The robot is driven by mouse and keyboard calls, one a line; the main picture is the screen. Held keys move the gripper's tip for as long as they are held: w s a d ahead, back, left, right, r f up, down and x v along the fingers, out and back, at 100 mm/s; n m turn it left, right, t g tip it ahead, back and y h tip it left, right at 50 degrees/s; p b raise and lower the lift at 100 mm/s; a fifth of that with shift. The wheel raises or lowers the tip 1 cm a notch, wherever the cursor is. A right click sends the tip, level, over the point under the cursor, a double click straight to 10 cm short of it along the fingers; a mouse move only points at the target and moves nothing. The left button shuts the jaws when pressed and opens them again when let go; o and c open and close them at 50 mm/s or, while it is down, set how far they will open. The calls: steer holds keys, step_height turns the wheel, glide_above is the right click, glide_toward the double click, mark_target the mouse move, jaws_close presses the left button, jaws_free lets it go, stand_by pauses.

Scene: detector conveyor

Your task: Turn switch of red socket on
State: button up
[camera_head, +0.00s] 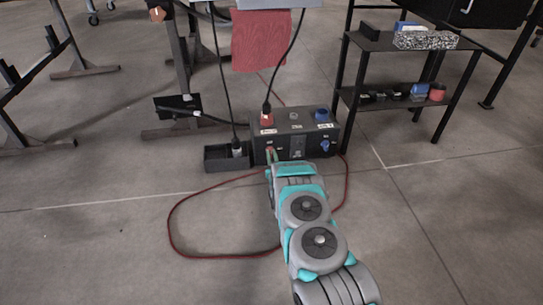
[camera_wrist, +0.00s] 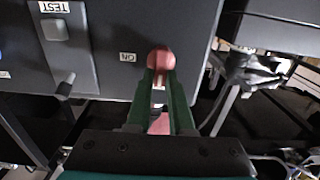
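A dark box (camera_head: 310,128) stands on the floor, with a red socket (camera_head: 267,119) on its top left and a black cable plugged into it. The socket's red switch (camera_wrist: 160,56) is on the box's front face. In the wrist view an "ON" label (camera_wrist: 127,57) is beside the switch. My gripper (camera_head: 270,154) is at the lower left of the box front; in the wrist view its two green fingers (camera_wrist: 161,80) are close together on either side of the switch's handle and seem shut on it. The fingers partly hide the switch, and its exact angle is unclear.
A blue socket (camera_head: 323,116) and a blue switch (camera_head: 325,145) are on the box's right side. A black tray (camera_head: 217,160) adjoins it on the left. A red cable (camera_head: 171,222) loops over the floor. A black shelf (camera_head: 400,98) stands at right. The front floor is open.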

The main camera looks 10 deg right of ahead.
jaws_close()
steer(key=shift+f, duration=0.1)
steer(key=shift+d+f+m, duration=0.15)
steer(key=shift+d+m, duration=0.05)
steer(key=shift+m, duration=2.75)
steer(key=shift+d+f+m, duration=0.1)
steer(key=shift+d+m, duration=0.1)
steer(key=shift+m, duration=2.8)
steer(key=shift+d+f+m, duration=0.15)
steer(key=shift+d+m, duration=0.05)
steer(key=shift+m, duration=2.75)
steer(key=shift+f, duration=0.1)
